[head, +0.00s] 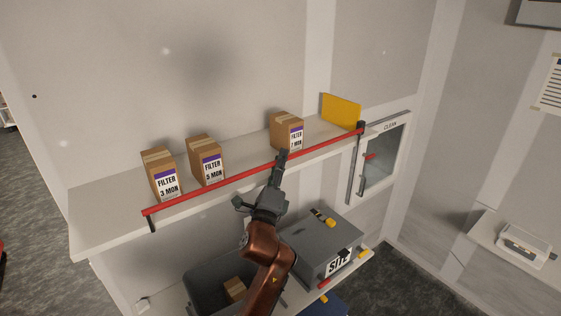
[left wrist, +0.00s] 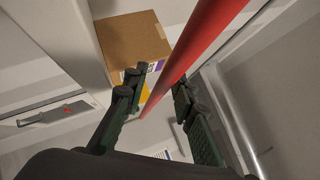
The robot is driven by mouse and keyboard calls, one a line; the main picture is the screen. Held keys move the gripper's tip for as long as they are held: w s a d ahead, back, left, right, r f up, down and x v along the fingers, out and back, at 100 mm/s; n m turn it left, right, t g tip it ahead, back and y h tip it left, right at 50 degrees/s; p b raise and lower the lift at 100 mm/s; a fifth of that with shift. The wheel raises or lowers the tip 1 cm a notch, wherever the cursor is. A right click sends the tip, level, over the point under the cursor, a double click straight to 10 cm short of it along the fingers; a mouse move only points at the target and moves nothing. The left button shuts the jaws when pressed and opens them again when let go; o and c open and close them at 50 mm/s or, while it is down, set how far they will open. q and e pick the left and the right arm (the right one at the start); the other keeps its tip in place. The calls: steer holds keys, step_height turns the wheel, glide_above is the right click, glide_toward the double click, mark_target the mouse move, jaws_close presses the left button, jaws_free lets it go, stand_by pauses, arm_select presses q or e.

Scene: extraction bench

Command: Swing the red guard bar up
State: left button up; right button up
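The red guard bar (head: 215,189) runs along the front edge of the upper shelf, from a bracket at left to a dark pivot post (head: 361,127) at right. It lies low, in line with the shelf edge. My left gripper (head: 282,156) is at the bar, in front of the rightmost filter box (head: 287,131). In the left wrist view the bar (left wrist: 190,58) passes between the fingers (left wrist: 158,90). The fingers are apart, with a small gap visible on the left side of the bar. My right gripper is not in view.
Two more filter boxes (head: 161,174) (head: 206,160) stand behind the bar, and a yellow panel (head: 341,111) stands at the shelf's right end. A clear-fronted "CLEAN" cabinet (head: 384,157) is to the right. Below are a grey "SITE" case (head: 320,242) and a dark open bin (head: 205,287).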

arm_select(q)
steer(key=shift+o, duration=0.2)
steer(key=v, duration=1.2)
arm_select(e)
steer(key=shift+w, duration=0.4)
arm_select(q)
steer(key=shift+w+d, duration=0.1)
